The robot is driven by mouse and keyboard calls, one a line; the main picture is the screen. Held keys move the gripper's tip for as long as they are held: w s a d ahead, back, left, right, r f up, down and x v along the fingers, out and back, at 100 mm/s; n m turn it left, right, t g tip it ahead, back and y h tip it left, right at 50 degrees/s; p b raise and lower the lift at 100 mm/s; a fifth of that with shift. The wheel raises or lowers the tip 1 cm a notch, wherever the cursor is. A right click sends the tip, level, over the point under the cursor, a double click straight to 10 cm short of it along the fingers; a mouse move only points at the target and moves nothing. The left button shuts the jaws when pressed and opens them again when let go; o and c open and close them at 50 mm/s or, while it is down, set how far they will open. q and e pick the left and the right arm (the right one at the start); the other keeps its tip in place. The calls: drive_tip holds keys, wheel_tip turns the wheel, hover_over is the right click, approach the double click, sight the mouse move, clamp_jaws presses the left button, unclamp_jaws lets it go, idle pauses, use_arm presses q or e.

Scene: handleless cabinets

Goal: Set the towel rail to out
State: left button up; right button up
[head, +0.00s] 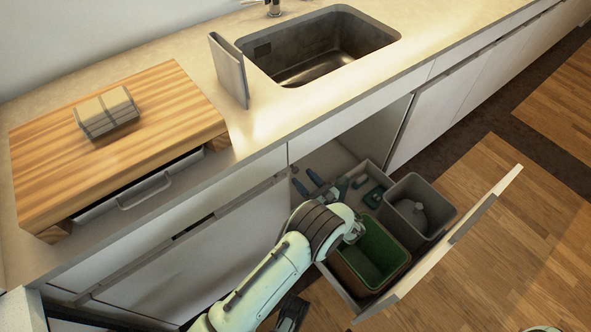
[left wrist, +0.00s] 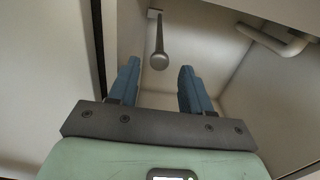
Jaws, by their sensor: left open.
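My left gripper (head: 308,182) reaches into the open cabinet below the counter, above the pull-out bin drawer. In the left wrist view my left gripper (left wrist: 160,66) is open, its two blue fingers apart with nothing clamped. A thin grey rod with a rounded end, seemingly the towel rail (left wrist: 158,42), runs from a small mount at the top and ends in the gap between the fingertips as seen. I cannot tell how deep the fingers are relative to it. In the head view the rail is not discernible.
The drawer front (head: 455,240) stands pulled out, with a green bin (head: 372,258) and a grey bin (head: 436,192) behind it. A white pipe (left wrist: 285,42) is at the upper right in the cabinet. The counter edge (head: 345,122) passes above my arm.

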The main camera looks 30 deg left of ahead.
sight(296, 171)
use_arm(q)
drive_tip(key=x, duration=0.5)
drive_tip(key=shift+w+a, duration=0.1)
drive_tip(key=shift+a, duration=0.1)
clamp_jaws()
